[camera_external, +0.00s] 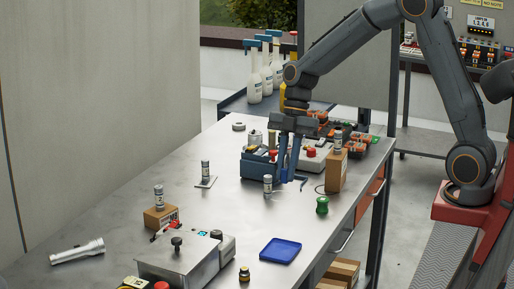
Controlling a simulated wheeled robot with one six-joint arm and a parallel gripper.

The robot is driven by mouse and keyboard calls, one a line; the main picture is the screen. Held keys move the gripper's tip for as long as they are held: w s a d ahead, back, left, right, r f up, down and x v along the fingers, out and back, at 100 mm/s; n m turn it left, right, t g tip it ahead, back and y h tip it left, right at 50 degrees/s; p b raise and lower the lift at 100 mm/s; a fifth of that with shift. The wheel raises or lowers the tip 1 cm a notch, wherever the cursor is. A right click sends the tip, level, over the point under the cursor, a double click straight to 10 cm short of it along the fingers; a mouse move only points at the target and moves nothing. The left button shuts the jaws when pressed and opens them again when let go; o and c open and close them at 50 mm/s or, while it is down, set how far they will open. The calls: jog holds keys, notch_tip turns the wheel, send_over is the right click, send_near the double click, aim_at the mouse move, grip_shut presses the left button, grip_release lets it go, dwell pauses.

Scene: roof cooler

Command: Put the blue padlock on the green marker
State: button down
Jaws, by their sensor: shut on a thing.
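My gripper (291,178) points down above the table, near the blue bin. It is shut on a small blue thing, which appears to be the blue padlock. Its outline merges with the blue-grey fingers, so I cannot tell its exact shape or tilt. The green marker (322,205) looks like a short, spool-shaped green piece. It stands on the table to the right of and nearer the camera than my gripper, apart from it.
A blue bin (257,168) is behind. A blue tray (280,251) lies in front. The table's (235,212) middle is clear.

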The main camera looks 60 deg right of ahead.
jog(key=r, duration=0.2)
send_over(321, 202)
jog(key=d, duration=0.1)
jog(key=f, duration=0.3)
jog(key=f+p, duration=0.1)
jog(key=f, duration=0.1)
jog(key=shift+d, duration=0.3)
jog(key=shift+f+p, duration=0.45)
jog(key=shift+f, duration=2.15)
jog(key=shift+f, duration=0.2)
jog(key=c, duration=1.7)
grip_release()
jog(key=shift+r, duration=0.1)
